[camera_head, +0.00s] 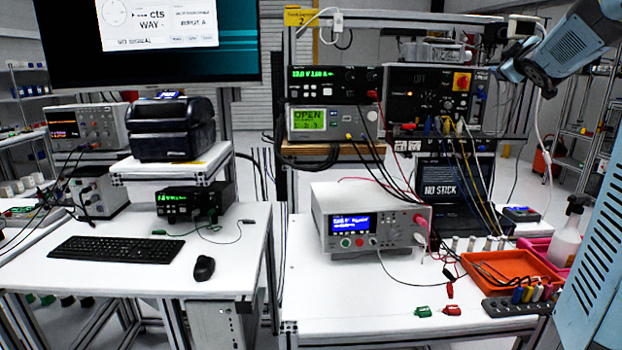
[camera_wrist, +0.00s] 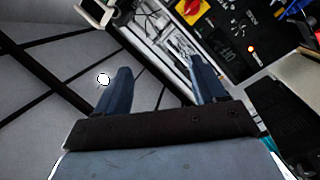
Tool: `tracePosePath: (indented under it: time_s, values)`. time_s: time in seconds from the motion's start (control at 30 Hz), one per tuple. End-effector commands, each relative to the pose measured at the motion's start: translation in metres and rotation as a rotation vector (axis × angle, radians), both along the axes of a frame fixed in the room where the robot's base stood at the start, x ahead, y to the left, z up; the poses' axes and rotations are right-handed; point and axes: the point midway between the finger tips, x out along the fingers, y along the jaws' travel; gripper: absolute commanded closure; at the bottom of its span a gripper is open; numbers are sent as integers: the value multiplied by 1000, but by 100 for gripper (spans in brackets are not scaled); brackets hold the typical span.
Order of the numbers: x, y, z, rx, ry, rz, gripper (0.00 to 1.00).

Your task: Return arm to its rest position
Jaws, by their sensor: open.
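My arm shows at the upper right of the head view, raised above the right-hand bench. Its gripper end is not clearly visible there. In the wrist view my gripper (camera_wrist: 165,88) is open, with two blue-grey fingers apart and nothing between them. Beyond the fingers is a black instrument panel (camera_wrist: 235,40) with a yellow and red switch and a lit orange lamp. The same panel stands on the shelf in the head view (camera_head: 428,105).
The right bench (camera_head: 350,300) carries a white tester (camera_head: 370,217), an orange tray (camera_head: 510,272), a spray bottle (camera_head: 570,232) and a dark laptop (camera_head: 445,190). Loose cables hang from the shelf instruments. The left bench holds a keyboard (camera_head: 115,249) and mouse (camera_head: 204,268).

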Motion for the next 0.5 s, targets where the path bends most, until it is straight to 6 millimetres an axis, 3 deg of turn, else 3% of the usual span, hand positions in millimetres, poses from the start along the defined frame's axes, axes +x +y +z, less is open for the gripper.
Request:
tracePosePath:
  time_s: [0.27,0.5]
  values:
    - [-83,64,-55,342,170,-127,30]
    - [-170,132,-130,605,397,-199,30]
